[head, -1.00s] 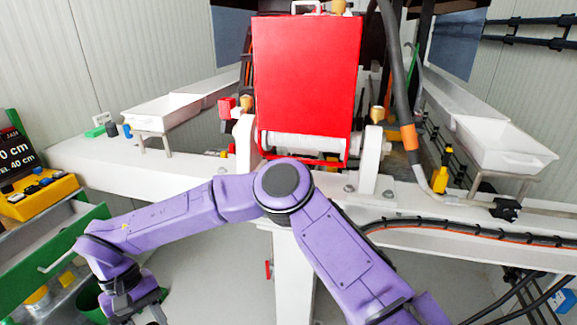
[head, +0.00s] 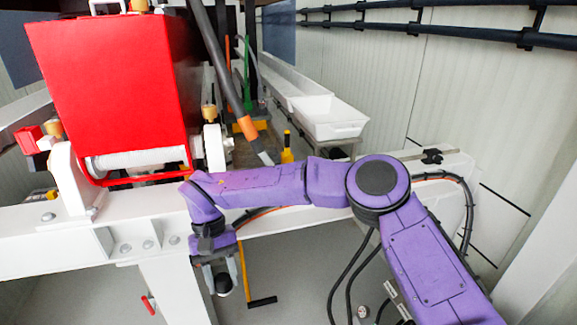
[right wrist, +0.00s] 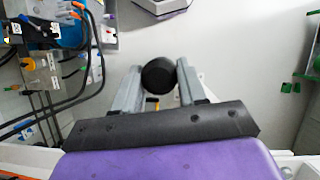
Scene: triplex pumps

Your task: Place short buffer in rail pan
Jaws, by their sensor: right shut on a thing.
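My right gripper (head: 221,280) hangs low in front of the white beam in the head view, pointing down. It is shut on a short black cylinder, the short buffer (right wrist: 159,75), which sits between the two grey fingertips in the right wrist view. My left gripper is out of view.
A red box (head: 112,95) stands on the white beam (head: 100,243) at left. A grey hose with an orange cuff (head: 250,128) and a yellow bottle-like item (head: 287,150) stand between box and tray. Black pipes (head: 420,28) run along the right wall.

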